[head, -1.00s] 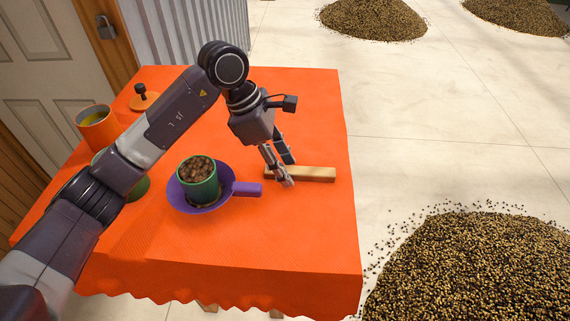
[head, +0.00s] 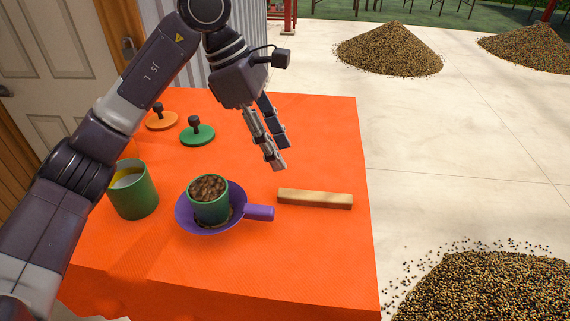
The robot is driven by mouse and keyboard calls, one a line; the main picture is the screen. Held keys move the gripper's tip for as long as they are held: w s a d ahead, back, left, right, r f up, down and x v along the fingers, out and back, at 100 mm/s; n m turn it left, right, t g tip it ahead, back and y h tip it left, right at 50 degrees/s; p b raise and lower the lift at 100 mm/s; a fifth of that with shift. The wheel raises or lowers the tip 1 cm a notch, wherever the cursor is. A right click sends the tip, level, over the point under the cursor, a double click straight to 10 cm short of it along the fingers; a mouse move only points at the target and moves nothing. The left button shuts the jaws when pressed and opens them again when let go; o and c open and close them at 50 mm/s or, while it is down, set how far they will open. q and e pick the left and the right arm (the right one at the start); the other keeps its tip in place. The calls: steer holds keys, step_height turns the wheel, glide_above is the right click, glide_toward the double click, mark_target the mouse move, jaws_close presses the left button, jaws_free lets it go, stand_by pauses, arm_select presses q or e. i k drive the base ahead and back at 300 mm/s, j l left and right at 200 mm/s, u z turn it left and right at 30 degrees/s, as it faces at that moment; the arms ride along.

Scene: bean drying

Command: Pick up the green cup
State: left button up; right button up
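A small green cup (head: 211,211) filled with brown beans stands upright in a purple pan-like dish (head: 183,215) with a handle pointing right. A larger green cup (head: 134,198) with a yellow inside stands to its left, partly behind my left arm. My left gripper (head: 279,154) is above the orange table, up and right of the bean-filled cup and apart from it. Its two fingers point down, with a gap between them and nothing held. My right gripper is not in view.
A wooden block (head: 315,199) lies right of the dish on the orange-covered table (head: 300,265). A green lid (head: 197,133) and an orange lid (head: 161,120) lie at the back left. Bean piles (head: 485,290) are on the floor to the right.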

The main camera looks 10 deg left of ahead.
mark_target(208, 195)
steer(key=k, duration=1.5)
